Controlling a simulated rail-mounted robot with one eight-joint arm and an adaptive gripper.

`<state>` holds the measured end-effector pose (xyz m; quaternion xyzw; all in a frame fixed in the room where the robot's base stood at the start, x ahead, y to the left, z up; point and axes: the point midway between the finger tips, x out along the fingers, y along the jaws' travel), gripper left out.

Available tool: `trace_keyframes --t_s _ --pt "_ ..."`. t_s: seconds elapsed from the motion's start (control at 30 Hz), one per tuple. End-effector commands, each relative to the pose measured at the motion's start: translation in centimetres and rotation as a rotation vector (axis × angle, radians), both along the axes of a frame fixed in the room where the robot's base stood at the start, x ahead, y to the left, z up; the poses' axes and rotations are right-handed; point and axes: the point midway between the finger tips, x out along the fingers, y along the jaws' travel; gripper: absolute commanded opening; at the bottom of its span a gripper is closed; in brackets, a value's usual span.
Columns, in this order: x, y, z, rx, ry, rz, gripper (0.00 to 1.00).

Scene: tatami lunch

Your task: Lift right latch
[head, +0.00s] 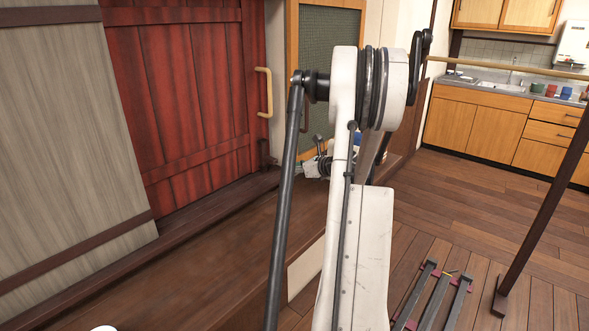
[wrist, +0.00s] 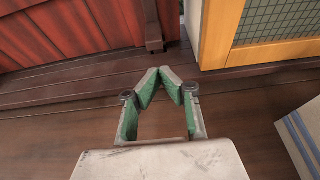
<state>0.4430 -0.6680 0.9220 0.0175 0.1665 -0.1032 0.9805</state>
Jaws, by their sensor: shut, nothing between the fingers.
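A dark latch (head: 264,156) stands low at the right edge of the red door, near the dark sill, in the head view. In the wrist view a dark upright piece that looks like this latch (wrist: 153,36) is at the top middle, its lower end just above the sill. My gripper (wrist: 171,73) has its green-padded fingertips together, with nothing between them. The tips point toward the sill, below and slightly right of the latch, and appear apart from it. In the head view my gripper (head: 320,160) is partly hidden behind my arm, right of the latch.
The red door (head: 190,90) has a pale wooden handle (head: 264,92) above the latch. A grey panel (head: 65,130) stands at left. A wood-framed mesh panel (wrist: 275,25) is right of the latch. The brown wooden step (head: 230,240) before the door is mostly clear.

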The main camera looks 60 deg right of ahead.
Motion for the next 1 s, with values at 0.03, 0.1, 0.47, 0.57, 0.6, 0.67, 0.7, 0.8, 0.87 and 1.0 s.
trace_keyframes --t_s 0.03,0.1,0.47,0.57,0.6,0.67,0.7,0.8,0.87,1.0 --pt "0.9 -0.1 -0.4 0.001 0.0 0.003 0.0" --pt "2.1 -0.4 -0.8 0.001 0.0 0.003 0.0" --pt "5.7 -1.2 -2.1 0.0 0.0 0.001 0.0" --pt "5.9 -1.2 -2.1 0.0 0.0 0.001 0.0" --pt "5.9 -1.2 -2.1 0.0 0.0 0.001 0.0" --pt "5.9 -1.2 -2.1 0.0 0.0 0.0 0.0" --pt "5.9 -1.2 -2.1 0.0 0.0 0.0 0.0" --pt "5.9 -1.2 -2.1 0.0 0.0 0.0 0.0" --pt "5.9 -1.2 -2.1 0.0 0.0 0.0 0.0" --pt "5.9 -1.2 -0.7 0.0 0.0 0.0 0.0"
